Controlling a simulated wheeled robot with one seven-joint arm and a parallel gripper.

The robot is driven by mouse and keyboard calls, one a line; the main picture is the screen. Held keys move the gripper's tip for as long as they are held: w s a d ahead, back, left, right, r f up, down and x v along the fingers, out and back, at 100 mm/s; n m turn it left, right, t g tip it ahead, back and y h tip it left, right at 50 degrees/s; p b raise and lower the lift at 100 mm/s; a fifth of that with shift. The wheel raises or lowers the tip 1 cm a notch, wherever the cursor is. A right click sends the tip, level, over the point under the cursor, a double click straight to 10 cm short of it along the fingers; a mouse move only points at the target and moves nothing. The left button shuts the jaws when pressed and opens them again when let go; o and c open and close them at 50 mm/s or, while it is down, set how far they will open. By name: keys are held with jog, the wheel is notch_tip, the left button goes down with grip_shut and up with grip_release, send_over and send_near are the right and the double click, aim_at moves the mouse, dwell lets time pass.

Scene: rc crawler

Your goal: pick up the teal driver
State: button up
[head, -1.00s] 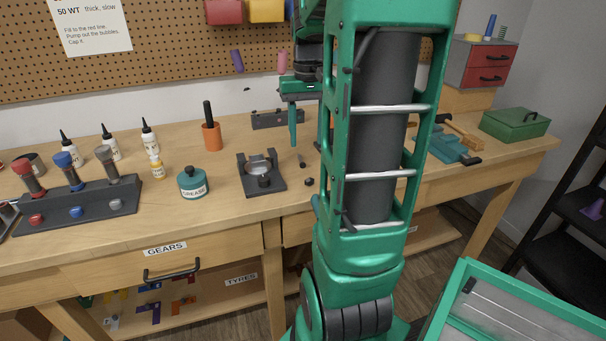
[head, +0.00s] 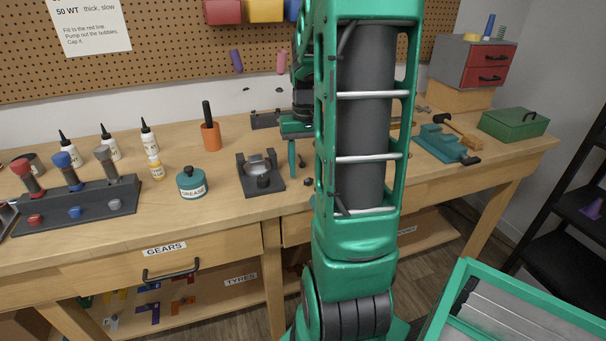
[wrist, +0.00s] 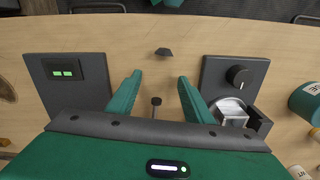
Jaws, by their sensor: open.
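My gripper (head: 292,176) hangs over the bench, pointing down, just right of a dark stand with a silver cup. In the wrist view its two teal fingers (wrist: 160,77) are apart with nothing held. A small dark knob on a thin shaft (wrist: 156,101) shows between and below them; its lower end is hidden by my gripper body. No teal handle shows on it, so I cannot tell whether it is the teal driver. No other thing is clearly the driver; my arm hides part of the bench.
The cup stand (wrist: 208,75) is close right of my fingers in the wrist view, and a dark box with green lights (wrist: 70,98) is left. A small dark block (wrist: 164,52) lies ahead. A grease jar (head: 191,183) and orange holder (head: 210,136) stand further left.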

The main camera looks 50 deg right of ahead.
grip_shut()
dwell(0.8)
